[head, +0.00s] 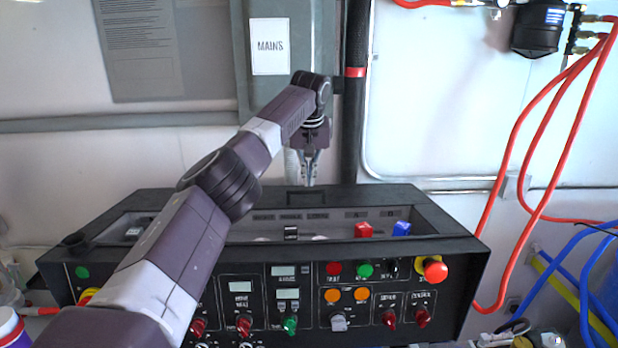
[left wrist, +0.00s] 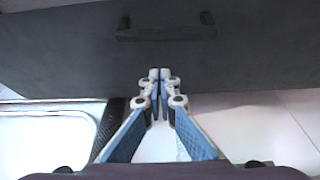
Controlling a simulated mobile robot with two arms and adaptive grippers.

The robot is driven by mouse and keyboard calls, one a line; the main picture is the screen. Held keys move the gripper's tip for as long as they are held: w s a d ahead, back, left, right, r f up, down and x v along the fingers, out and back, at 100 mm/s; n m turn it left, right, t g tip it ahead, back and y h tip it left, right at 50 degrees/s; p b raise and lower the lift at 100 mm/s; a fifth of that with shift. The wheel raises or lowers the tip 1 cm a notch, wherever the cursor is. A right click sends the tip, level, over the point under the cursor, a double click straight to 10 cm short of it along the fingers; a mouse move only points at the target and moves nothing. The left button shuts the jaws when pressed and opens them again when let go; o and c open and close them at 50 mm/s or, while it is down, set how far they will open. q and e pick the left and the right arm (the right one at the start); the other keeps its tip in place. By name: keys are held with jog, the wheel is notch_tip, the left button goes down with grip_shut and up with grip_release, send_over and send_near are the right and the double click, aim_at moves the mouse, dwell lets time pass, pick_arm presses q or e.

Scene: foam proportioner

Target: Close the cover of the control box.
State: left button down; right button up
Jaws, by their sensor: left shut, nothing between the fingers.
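The control box (head: 262,262) is a black console with a sloped front panel of knobs, buttons and displays. Its top is open in the middle, showing a recess with a red and a blue switch. A dark cover panel (head: 352,197) with a bar handle (head: 307,196) lies along the back of the top. The left wrist view shows the dark panel (left wrist: 70,60) and its handle (left wrist: 165,30) ahead of the fingers. My left gripper (head: 309,182) is shut and empty, pointing down near the rear edge behind the handle; it also shows in the left wrist view (left wrist: 160,75). Contact cannot be told.
A grey MAINS box (head: 285,60) and a black vertical pipe (head: 354,110) are on the wall behind my gripper. Red hoses (head: 530,150) hang at the right. A red emergency knob (head: 434,269) sticks up at the box's front right. My left arm crosses over the box's left part.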

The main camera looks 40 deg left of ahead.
aim_at(309, 201)
pick_arm(q)
jog(key=shift+s+d+r, duration=0.1)
jog(key=shift+s+d, duration=0.1)
jog(key=shift+s, duration=0.05)
jog(key=shift+s+d+r, duration=0.15)
jog(key=shift+s+d, duration=0.05)
jog(key=shift+s, duration=0.1)
jog(key=shift+s+d, duration=0.2)
jog(key=shift+s, duration=0.1)
jog(key=shift+s+d+r+p, duration=0.1)
jog(key=shift+s+d+p, duration=0.3)
jog(key=shift+p, duration=0.05)
jog(key=shift+s+d, duration=0.25)
jog(key=shift+s, duration=0.1)
pick_arm(e)
jog(key=shift+s+d+r, duration=0.2)
jog(key=shift+s+r, duration=0.25)
jog(key=shift+s, duration=0.1)
pick_arm(q)
jog(key=shift+w, duration=0.1)
